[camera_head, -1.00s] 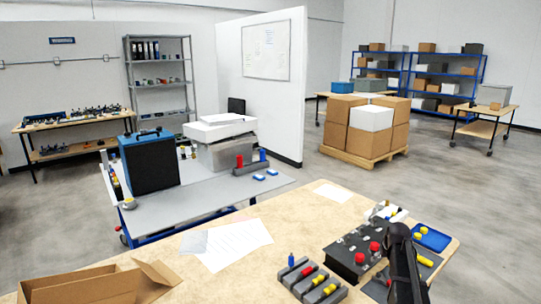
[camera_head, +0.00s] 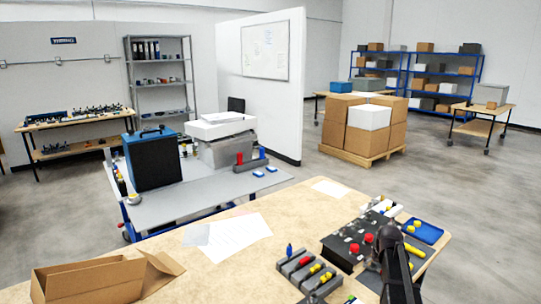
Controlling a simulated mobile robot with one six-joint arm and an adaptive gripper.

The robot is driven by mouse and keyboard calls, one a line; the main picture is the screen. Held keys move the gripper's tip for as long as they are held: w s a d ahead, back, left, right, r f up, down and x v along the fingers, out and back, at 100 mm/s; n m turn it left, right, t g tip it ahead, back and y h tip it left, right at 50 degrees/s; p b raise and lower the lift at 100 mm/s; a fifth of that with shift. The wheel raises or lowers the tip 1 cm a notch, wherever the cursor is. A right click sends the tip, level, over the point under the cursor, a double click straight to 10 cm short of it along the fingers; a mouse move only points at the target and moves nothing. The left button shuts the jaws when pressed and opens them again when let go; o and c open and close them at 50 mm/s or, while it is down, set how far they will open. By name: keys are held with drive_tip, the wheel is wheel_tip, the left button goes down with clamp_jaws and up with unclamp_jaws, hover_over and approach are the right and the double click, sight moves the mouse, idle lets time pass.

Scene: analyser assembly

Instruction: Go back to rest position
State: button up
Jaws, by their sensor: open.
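My gripper (camera_head: 391,245) is a dark shape at the lower right, in front of the black analyser box (camera_head: 345,242) with red knobs. It is open, and I see nothing held in it. Its fingertips are hard to make out against the dark box. It hides part of the box's right side and some of the tabletop.
The wooden table (camera_head: 300,215) bears a grey rack (camera_head: 296,267) with coloured parts, an open cardboard box (camera_head: 90,285), paper sheets (camera_head: 235,236) and a blue tray (camera_head: 424,231). A grey cart (camera_head: 215,195) with a blue case (camera_head: 153,160) stands behind.

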drive_tip(key=s+a+r+g+p, duration=0.1)
drive_tip(key=s+a+g, duration=0.1)
drive_tip(key=s+a, duration=0.8)
drive_tip(key=s+a+r+n+g+p, duration=0.1)
drive_tip(key=s+a+g+p, duration=0.1)
drive_tip(key=s+a, duration=0.8)
drive_tip(key=s, duration=0.3)
drive_tip(key=shift+s+a+r, duration=0.15)
drive_tip(key=shift+a+r, duration=0.15)
